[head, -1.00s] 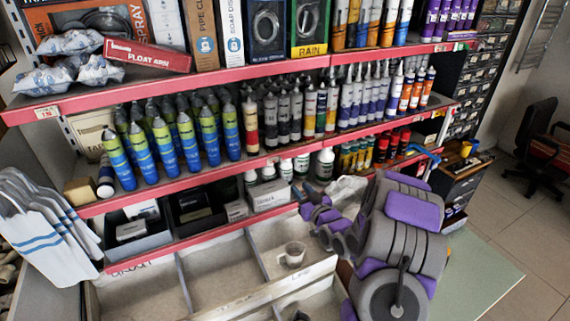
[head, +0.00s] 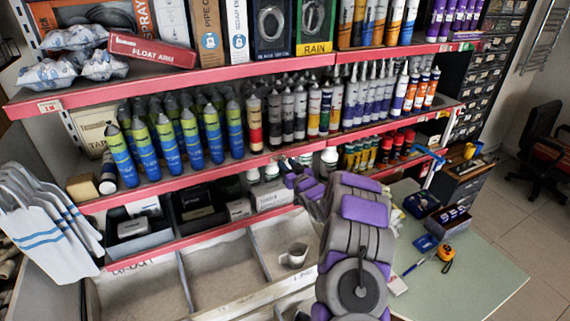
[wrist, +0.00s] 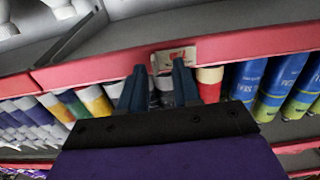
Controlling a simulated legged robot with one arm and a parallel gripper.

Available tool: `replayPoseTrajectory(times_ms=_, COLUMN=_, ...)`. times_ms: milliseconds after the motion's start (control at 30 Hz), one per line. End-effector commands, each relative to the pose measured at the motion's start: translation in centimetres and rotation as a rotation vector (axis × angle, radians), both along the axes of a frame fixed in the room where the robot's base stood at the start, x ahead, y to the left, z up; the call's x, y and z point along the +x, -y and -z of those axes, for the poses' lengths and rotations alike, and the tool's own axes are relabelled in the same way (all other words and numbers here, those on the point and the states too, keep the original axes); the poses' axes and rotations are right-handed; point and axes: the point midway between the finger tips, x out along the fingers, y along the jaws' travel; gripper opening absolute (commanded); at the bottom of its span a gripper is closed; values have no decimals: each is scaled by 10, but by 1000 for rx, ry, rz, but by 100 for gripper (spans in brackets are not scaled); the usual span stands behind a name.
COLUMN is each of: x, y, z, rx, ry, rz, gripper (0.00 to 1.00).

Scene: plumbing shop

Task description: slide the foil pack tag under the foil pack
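Several crinkled white-and-blue foil packs (head: 85,52) lie at the left end of the upper shelf, beside a red float arm box. A small pale tag (head: 49,106) sits on the red shelf edge below them. In the wrist view, another pale tag with red print (wrist: 174,58) sits on the red edge of the middle shelf; I cannot read which product it names. My gripper (wrist: 158,66) is open in front of that edge. Its right finger overlaps this tag and its left finger is beside it. Contact cannot be told. In the head view the gripper's purple parts (head: 305,185) are before the lower shelf.
Blue-green tubes (head: 165,145) and other cartridges stand close behind the middle shelf edge. White bottles (wrist: 60,8) are on the lower shelf. A green table (head: 465,275) with a tape measure (head: 446,256) is at right.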

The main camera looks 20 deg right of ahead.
Motion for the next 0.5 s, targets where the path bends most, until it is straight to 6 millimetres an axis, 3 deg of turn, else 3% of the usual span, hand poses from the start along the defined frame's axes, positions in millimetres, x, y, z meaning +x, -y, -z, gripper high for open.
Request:
replayPoseTrajectory(times_ms=200, x=14, y=-1, z=-2, rx=-2, ry=6, rz=0, gripper=32)
replayPoseTrajectory(times_ms=500, x=16, y=-5, z=-3, rx=-5, ry=4, rz=0, gripper=32)
